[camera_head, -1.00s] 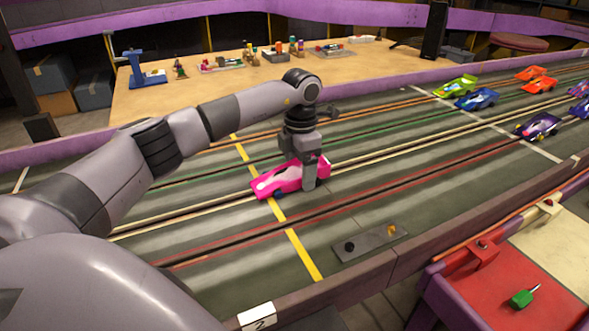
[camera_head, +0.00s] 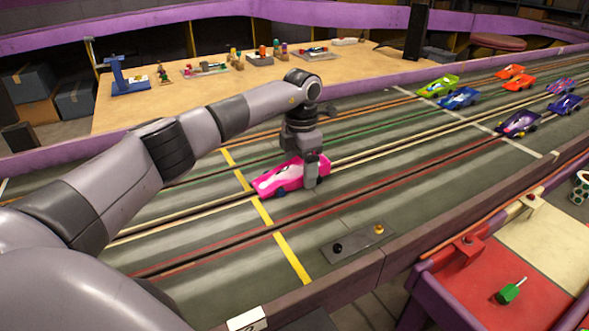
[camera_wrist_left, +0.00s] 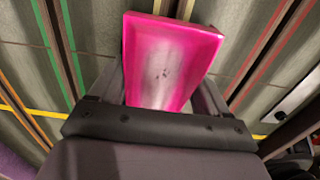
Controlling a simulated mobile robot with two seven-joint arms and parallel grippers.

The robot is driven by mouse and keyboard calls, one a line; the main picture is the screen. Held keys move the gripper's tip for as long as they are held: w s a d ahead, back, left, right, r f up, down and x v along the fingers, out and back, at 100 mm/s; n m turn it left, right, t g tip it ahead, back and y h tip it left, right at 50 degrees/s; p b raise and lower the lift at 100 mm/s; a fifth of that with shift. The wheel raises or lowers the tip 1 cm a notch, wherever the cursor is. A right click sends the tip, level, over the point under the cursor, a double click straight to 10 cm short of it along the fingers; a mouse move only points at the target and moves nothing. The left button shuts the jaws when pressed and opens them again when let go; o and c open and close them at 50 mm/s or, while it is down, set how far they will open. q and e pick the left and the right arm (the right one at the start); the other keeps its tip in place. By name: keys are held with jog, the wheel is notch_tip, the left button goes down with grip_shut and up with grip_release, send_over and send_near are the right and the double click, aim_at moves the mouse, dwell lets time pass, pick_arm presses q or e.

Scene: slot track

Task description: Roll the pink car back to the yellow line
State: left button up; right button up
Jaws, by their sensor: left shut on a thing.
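The pink car (camera_head: 279,181) sits on the track lane with its pale slot line, its nose pointing left. Its left end is at the yellow line (camera_head: 290,253), about touching it; the body lies to the right of the line. My left gripper (camera_head: 310,176) reaches down from above and is shut on the car's right end. The wrist view shows the car (camera_wrist_left: 170,65) between the two fingers, with the yellow line (camera_wrist_left: 48,114) partly hidden behind my gripper. The slot under the car is hidden. My right gripper is in no view.
Several other cars, such as a dark purple one (camera_head: 518,123) and a green one (camera_head: 438,86), stand farther right near a white line. A grey control plate (camera_head: 358,243) lies in front of the held car. The purple-edged wall (camera_head: 365,272) borders the track.

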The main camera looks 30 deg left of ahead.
pick_arm(q)
jog(key=shift+w+d, duration=0.1)
jog(key=shift+w, duration=0.05)
jog(key=shift+w+d, duration=0.15)
jog(key=shift+w, duration=0.1)
jog(key=o, duration=1.1)
jog(key=shift+r+p, duration=0.55)
jog(key=shift+r, duration=3.05)
